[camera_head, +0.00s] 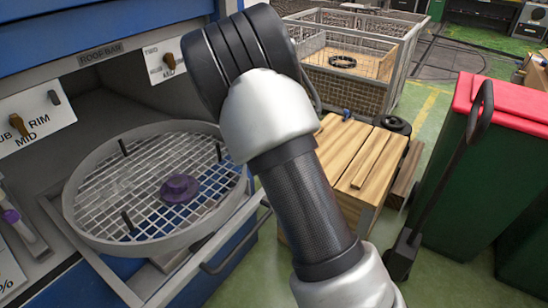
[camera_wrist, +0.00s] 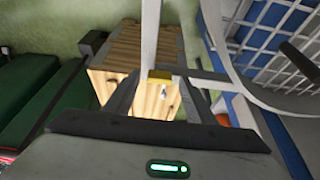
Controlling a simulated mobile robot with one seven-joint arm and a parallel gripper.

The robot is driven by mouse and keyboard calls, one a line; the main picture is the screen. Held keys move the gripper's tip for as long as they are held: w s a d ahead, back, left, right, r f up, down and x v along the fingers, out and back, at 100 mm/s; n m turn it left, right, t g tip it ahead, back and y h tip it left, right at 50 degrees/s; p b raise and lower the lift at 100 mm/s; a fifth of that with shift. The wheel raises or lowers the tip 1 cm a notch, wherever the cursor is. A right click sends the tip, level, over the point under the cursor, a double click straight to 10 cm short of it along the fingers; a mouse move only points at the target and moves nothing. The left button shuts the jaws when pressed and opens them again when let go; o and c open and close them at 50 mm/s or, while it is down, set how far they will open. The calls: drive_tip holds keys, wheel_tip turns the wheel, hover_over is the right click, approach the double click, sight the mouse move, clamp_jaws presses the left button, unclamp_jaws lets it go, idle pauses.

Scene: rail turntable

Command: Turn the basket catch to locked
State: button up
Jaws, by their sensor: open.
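The round basket (camera_head: 85,225) with a white mesh floor sits on a pulled-out frame at the left of the head view. A purple disc-shaped piece (camera_head: 179,188) lies on its mesh, and short dark posts stand around it. In the wrist view the basket rim (camera_wrist: 226,52) curves at the right. My gripper (camera_wrist: 162,95) is open, its dark fingers apart over a pale frame bar. A small yellow piece (camera_wrist: 160,73) shows on that bar between the fingers; I cannot tell if it is the catch or its setting. In the head view my gripper is hidden by my arm.
A blue cabinet with labelled knobs (camera_head: 55,97) borders the basket. A wooden crate (camera_head: 350,165) stands right of it, with a wire cage (camera_head: 345,85) behind. A red-lidded green bin (camera_head: 510,100) stands at the right. Green floor shows between them.

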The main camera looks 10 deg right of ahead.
drive_tip(key=p+v, duration=0.2)
drive_tip(key=v, duration=1.5)
drive_tip(key=shift+r, duration=0.15)
drive_tip(key=shift+s, duration=0.25)
